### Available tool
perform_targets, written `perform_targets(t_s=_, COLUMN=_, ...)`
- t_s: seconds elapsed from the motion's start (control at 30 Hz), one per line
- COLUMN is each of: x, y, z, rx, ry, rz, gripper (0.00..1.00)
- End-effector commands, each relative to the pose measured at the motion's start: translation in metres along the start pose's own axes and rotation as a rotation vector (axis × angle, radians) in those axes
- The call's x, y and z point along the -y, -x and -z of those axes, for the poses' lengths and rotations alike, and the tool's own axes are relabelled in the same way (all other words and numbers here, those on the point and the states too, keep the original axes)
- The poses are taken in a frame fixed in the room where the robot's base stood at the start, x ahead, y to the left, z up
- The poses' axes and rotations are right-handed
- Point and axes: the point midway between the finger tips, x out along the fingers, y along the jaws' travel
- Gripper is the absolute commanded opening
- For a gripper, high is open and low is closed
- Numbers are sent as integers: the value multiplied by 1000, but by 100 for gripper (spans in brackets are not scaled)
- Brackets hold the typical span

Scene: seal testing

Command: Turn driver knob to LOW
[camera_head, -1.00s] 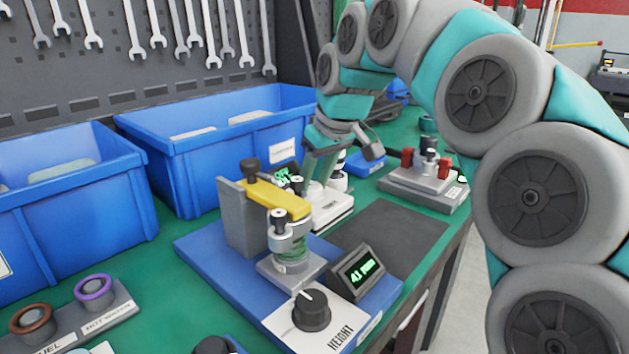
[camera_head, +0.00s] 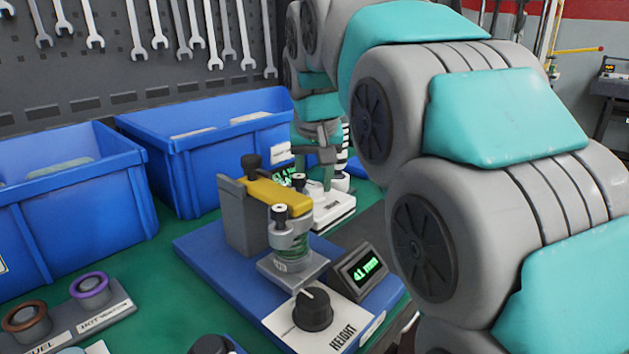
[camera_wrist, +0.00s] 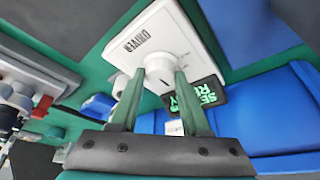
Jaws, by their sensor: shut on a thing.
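The driver unit is a white block (camera_head: 335,208) behind the yellow-armed fixture in the head view. The pale round driver knob (camera_wrist: 160,72) sits on that face between my two green fingertips. My gripper (camera_wrist: 160,80) is shut on the knob, one finger on each side. In the head view my gripper (camera_head: 322,165) is small and partly hidden by the fixture and display. The knob's setting cannot be read.
A fixture with a yellow arm (camera_head: 275,198) stands on a blue base close in front of the driver unit. A black HEIGHT knob (camera_head: 313,310) and a small display (camera_head: 362,268) are nearer. Blue bins (camera_head: 212,150) stand at the left and back.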

Motion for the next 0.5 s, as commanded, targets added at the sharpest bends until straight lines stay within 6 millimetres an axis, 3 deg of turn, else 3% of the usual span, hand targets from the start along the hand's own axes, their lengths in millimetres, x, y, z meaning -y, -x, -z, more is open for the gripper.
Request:
perform_targets(t_s=0.47, x=0, y=0, z=0, rx=-1, ry=-16, rz=-7, gripper=0)
perform_targets(t_s=0.5, x=0, y=0, z=0, rx=-1, ry=-16, rz=-7, gripper=48)
